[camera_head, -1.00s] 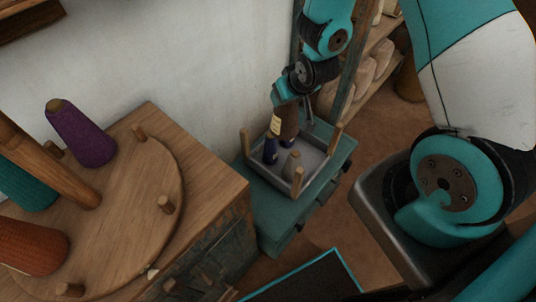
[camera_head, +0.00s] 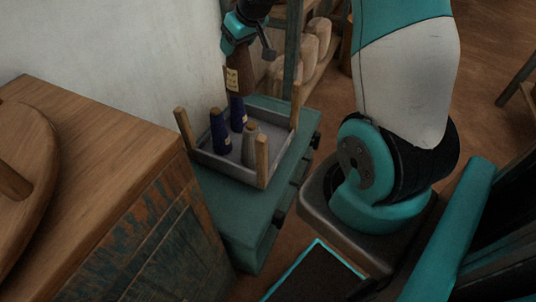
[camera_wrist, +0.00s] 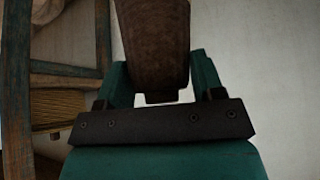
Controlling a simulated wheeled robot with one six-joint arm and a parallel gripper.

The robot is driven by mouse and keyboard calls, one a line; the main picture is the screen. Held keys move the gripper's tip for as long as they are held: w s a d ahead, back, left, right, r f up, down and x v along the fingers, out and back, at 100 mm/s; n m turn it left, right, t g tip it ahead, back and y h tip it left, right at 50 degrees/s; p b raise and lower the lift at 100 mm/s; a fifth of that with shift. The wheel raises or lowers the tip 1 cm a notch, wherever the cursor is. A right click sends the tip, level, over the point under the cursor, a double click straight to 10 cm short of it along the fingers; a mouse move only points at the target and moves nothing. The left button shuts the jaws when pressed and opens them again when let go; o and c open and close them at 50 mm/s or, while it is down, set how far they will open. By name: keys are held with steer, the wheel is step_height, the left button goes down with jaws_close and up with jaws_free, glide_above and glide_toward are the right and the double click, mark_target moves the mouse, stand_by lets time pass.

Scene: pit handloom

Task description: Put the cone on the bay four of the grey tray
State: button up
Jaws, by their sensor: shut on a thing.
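The brown cone (camera_head: 240,76), with a pale label, hangs from my gripper (camera_head: 248,45). My gripper is shut on it; in the wrist view the brown cone (camera_wrist: 155,45) lies between the fingers. The grey tray (camera_head: 222,168) is on a teal cabinet, with wooden pegs rising at its corners. The held cone is above the back of the tray and overlaps the top of a dark blue cone (camera_head: 238,115) in the picture. A second dark blue cone (camera_head: 220,133) and a grey cone (camera_head: 250,145) stand in the tray. Bay markings cannot be made out.
The teal cabinet (camera_head: 247,215) stands beside a wooden table (camera_head: 100,165) with a round board (camera_head: 20,170). A white wall (camera_head: 130,50) is behind. Shelves with pale cones (camera_head: 312,45) stand behind on the right. Wooden pegs (camera_head: 262,160) rise around the tray.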

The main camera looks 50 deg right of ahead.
steer(key=s+d+f+n+b, duration=0.1)
steer(key=s+d+f+b, duration=0.1)
steer(key=d+b, duration=0.4)
steer(key=f+b, duration=0.1)
steer(key=b, duration=0.3)
steer(key=shift+s+d+f, duration=0.25)
steer(key=shift+s+d, duration=0.1)
steer(key=shift+s+d+y+b, duration=0.3)
steer(key=shift+s+b, duration=0.05)
steer(key=shift+b, duration=0.4)
step_height(320, 180, down, 20)
steer(key=b, duration=0.7)
steer(key=shift+r, duration=0.2)
steer(key=shift+f, duration=0.1)
steer(key=o, duration=1.3)
steer(key=p+v, duration=0.4)
steer(key=v, duration=0.8)
